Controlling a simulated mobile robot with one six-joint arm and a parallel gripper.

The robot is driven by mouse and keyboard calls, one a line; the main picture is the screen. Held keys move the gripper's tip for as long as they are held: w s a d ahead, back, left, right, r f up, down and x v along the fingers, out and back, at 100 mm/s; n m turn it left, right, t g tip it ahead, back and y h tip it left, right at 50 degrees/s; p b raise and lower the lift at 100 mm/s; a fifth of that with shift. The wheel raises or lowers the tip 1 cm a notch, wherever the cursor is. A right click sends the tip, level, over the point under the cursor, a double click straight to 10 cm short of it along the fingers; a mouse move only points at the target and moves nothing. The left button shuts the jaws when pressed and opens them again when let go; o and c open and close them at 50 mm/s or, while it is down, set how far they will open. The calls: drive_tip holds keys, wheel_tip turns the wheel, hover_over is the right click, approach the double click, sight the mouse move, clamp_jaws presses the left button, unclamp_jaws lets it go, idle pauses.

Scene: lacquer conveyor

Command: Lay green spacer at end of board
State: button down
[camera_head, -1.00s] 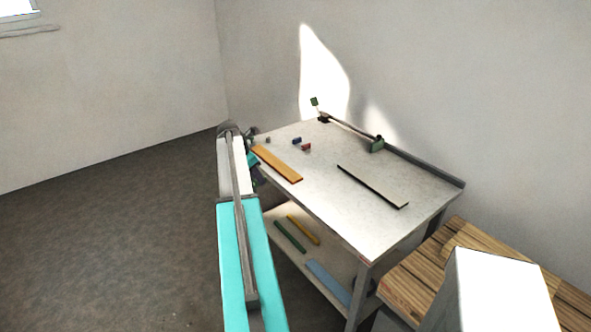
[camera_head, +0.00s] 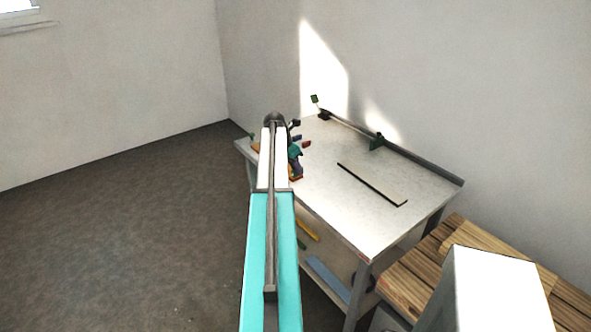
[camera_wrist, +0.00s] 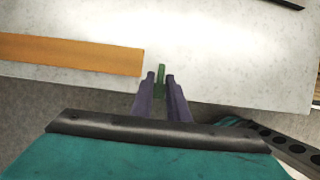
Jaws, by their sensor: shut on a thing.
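My gripper (camera_wrist: 161,77) has two purple fingers shut on the green spacer (camera_wrist: 161,72), which stands out a little past the fingertips in the wrist view. An orange board (camera_wrist: 75,55) lies on the pale tabletop to the left, its right end close beside the fingers. Whether the spacer touches the board or tabletop cannot be told. In the head view my arm covers most of the orange board, and the spacer cannot be made out there.
A rail (camera_head: 420,160) with a green block (camera_head: 376,141) runs along the back edge. A wooden slatted surface (camera_head: 415,285) stands at right.

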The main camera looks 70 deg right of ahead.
sight(295, 177)
drive_tip(key=shift+r, duration=0.1)
drive_tip(key=shift+s+f+b, duration=0.1)
drive_tip(key=shift+f+b, duration=0.5)
drive_tip(key=shift+f, duration=2.6)
drive_tip(key=c, duration=1.6)
unclamp_jaws()
drive_tip(key=shift+c, duration=0.2)
drive_tip(key=b+v, duration=0.3)
drive_tip(key=v, duration=1)
drive_tip(key=shift+a+r+b, duration=0.25)
drive_tip(key=shift+r+b, duration=0.05)
